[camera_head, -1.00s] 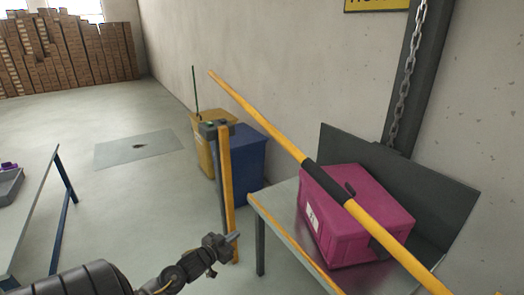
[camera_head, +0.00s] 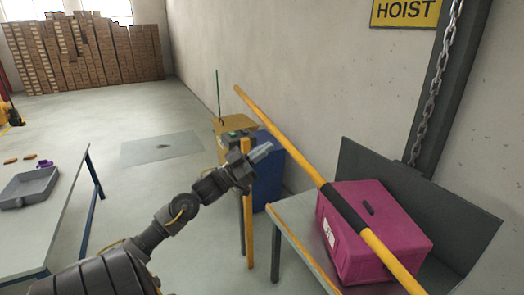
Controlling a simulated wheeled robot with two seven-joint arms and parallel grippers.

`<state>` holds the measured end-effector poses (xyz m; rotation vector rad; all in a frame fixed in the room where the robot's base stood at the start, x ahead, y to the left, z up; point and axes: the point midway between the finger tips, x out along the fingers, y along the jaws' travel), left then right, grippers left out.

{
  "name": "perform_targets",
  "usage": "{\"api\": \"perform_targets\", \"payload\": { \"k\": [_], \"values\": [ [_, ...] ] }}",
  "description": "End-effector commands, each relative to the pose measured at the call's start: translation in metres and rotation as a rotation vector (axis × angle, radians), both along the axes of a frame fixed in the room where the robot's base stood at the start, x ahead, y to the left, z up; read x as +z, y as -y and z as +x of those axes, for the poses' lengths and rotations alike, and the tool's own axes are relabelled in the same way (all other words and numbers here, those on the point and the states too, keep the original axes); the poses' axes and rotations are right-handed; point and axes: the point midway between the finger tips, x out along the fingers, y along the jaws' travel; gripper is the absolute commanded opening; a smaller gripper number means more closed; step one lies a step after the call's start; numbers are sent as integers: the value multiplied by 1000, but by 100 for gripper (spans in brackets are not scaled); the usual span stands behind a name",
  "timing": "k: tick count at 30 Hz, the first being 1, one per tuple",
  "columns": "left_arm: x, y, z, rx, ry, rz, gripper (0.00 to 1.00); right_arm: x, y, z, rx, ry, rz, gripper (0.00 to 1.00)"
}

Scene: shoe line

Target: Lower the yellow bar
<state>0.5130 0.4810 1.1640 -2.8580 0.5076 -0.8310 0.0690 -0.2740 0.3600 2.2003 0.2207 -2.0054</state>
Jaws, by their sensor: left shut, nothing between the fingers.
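The yellow bar (camera_head: 289,142) with a black sleeve (camera_head: 342,206) slopes from its raised far end down toward the lower right, passing in front of the magenta case in the picture. My left gripper (camera_head: 262,151) is shut and empty, a little below and left of the bar's upper part, apart from it in the picture. My right gripper is not in view.
A magenta case (camera_head: 390,228) sits on a metal table (camera_head: 292,212) at the right. Blue (camera_head: 268,180) and yellow (camera_head: 230,124) bins stand behind the post. A hoist chain (camera_head: 431,95) hangs at the right. A grey tray (camera_head: 28,188) lies on the left table. Open floor lies between.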

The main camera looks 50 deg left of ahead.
Motion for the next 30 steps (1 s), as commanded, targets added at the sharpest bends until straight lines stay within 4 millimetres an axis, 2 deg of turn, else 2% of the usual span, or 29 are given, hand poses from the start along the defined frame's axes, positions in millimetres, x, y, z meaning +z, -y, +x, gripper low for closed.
{"api": "perform_targets", "payload": {
  "k": [1, 3, 10, 12, 18, 30],
  "values": [
    [11, 3, 9, 0, 4, 0, 0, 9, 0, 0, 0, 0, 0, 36],
    [20, 9, 21, 0, 4, 0, 0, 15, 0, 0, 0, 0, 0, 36],
    [39, 24, 56, 0, 1, 1, 0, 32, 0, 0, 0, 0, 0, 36],
    [21, 21, 58, 3, -5, -2, 0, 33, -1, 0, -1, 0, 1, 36],
    [1, 18, 62, 3, -2, 1, 0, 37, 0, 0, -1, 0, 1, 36],
    [-6, 18, 63, 2, -1, 1, 0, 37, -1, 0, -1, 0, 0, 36]
  ]
}}
